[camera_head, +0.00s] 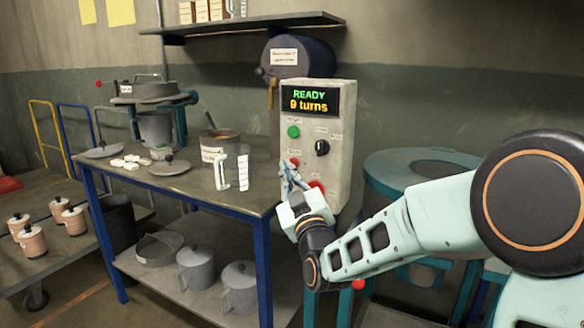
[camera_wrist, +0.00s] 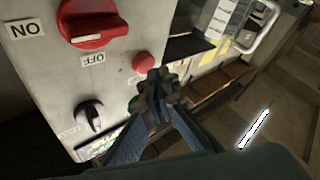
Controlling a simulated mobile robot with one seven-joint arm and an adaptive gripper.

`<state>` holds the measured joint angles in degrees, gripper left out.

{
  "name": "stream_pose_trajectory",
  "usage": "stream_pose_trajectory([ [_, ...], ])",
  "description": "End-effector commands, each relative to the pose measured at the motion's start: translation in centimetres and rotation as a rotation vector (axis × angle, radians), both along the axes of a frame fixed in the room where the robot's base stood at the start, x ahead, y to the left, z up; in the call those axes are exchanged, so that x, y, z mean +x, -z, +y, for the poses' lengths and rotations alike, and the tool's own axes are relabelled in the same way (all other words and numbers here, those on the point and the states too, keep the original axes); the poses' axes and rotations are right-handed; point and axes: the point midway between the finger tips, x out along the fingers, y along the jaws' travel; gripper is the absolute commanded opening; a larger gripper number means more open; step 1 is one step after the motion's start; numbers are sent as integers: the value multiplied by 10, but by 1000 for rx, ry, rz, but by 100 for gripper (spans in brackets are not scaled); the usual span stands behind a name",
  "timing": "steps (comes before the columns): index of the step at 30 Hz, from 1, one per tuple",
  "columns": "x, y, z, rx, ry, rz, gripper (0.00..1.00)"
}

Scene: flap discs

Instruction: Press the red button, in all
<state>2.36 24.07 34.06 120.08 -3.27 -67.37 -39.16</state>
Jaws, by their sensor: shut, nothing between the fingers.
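My gripper (camera_head: 285,170) is shut and empty in front of the box. In the wrist view its fingertips (camera_wrist: 158,85) lie just below and right of the red button and partly cover the green button (camera_wrist: 133,103). Whether the tips touch the panel I cannot tell.
A large red rotary switch (camera_wrist: 90,22) between ON and OFF labels is near the red button. A black knob (camera_head: 322,147) is higher on the panel.

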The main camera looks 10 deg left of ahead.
Motion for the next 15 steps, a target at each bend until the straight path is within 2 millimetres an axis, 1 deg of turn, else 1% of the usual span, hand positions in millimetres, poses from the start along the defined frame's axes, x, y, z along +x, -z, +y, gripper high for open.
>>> stream_pose_trajectory([
  [3, -5, 1, 1, 0, 1, 0, 0],
  [12, -6, 0, 2, 0, 0, 0, 0],
  [15, -11, 1, 4, 0, -3, -1, 0],
])
